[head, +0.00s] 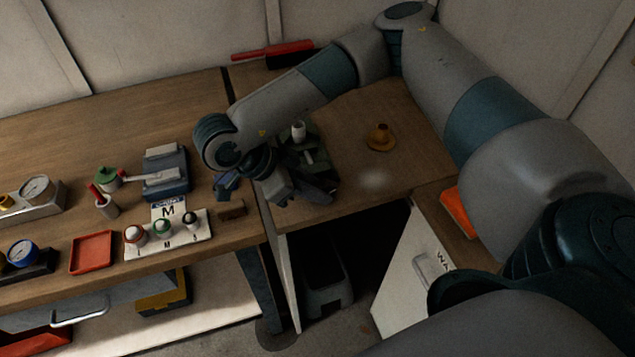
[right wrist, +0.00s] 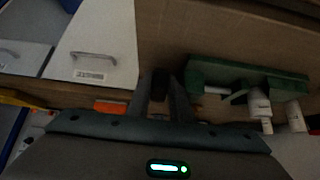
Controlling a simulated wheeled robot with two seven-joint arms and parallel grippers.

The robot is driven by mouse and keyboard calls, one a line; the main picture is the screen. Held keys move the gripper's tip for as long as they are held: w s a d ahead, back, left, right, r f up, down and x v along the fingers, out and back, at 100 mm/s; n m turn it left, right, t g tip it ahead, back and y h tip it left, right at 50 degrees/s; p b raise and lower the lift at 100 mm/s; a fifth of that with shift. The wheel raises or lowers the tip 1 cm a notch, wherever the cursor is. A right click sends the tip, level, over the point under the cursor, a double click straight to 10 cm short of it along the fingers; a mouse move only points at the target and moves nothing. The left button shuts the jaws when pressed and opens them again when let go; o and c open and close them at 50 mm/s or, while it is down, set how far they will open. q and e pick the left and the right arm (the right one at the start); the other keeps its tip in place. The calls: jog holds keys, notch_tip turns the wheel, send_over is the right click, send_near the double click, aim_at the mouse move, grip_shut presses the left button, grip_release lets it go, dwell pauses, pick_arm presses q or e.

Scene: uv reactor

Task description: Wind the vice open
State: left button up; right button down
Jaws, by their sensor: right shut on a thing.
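The vice is a dark green body (head: 318,157) on the wooden bench, partly hidden behind my right gripper and wrist in the head view. It also shows as a long green block (right wrist: 240,72) in the right wrist view. My right gripper (head: 262,182) is low at the vice's left front side. In the right wrist view its two fingers (right wrist: 161,88) are close together around a small dark piece (right wrist: 160,82), which looks like the vice's handle; its full shape is hidden. My left gripper is not in view.
White bottle-like things (right wrist: 260,104) are by the vice. A yellow-brown round piece (head: 380,137) lies right of it. On the left bench stand a blue-grey device (head: 165,172), a holder with several balls (head: 170,238), a red tray (head: 92,252) and a brown block (head: 232,210).

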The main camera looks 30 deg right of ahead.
jog(key=shift+w+a+h, duration=0.1)
jog(key=shift+a+h, duration=0.05)
jog(key=shift+h, duration=0.75)
jog(key=shift+f+g+h, duration=0.25)
jog(key=shift+g+h, duration=0.15)
jog(key=shift+h, duration=0.5)
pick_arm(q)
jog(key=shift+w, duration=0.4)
pick_arm(e)
jog(key=shift+f+h, duration=0.15)
jog(key=shift+h, duration=0.35)
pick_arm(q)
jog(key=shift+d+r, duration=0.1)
pick_arm(e)
jog(key=c, duration=1.9)
grip_release()
jog(key=shift+o, duration=0.2)
